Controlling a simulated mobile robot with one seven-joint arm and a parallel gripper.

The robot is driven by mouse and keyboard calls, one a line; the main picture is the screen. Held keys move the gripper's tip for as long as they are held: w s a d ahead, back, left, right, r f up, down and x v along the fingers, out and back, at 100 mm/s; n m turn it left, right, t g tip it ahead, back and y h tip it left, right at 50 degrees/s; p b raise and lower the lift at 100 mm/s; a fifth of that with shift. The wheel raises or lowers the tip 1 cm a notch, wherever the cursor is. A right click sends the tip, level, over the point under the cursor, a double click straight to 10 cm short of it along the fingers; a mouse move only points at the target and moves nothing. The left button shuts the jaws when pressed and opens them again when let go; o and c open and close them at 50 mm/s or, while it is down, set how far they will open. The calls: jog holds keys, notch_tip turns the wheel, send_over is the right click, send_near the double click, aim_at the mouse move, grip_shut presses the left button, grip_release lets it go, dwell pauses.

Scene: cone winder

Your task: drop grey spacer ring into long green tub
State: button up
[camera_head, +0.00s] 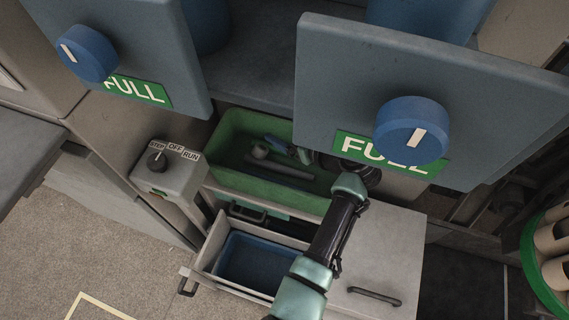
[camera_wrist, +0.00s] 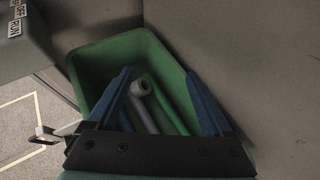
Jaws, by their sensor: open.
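The long green tub (camera_head: 228,178) stands below the two hanging panels, and it also fills the middle of the wrist view (camera_wrist: 88,62). A small pale grey round piece with a dark opening (camera_wrist: 142,87), which looks like the grey spacer ring, lies inside the tub at the upper end of a grey rod; it also shows in the head view (camera_head: 260,152). My gripper (camera_head: 286,149) is over the tub. Its blue fingers are spread apart in the wrist view (camera_wrist: 158,76), with nothing held between them. Part of the tub is hidden behind my arm.
A grey rod (camera_wrist: 145,115) and a green rod (camera_wrist: 170,108) lie in the tub. An open drawer with a blue bin (camera_head: 262,258) is in front. Blue-knobbed panels (camera_head: 412,130) hang above. A switch box (camera_head: 170,178) stands left, and a round green container (camera_head: 535,262) right.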

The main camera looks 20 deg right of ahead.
jog(key=p+v, duration=0.3)
jog(key=v, duration=0.9)
jog(key=shift+r, duration=0.1)
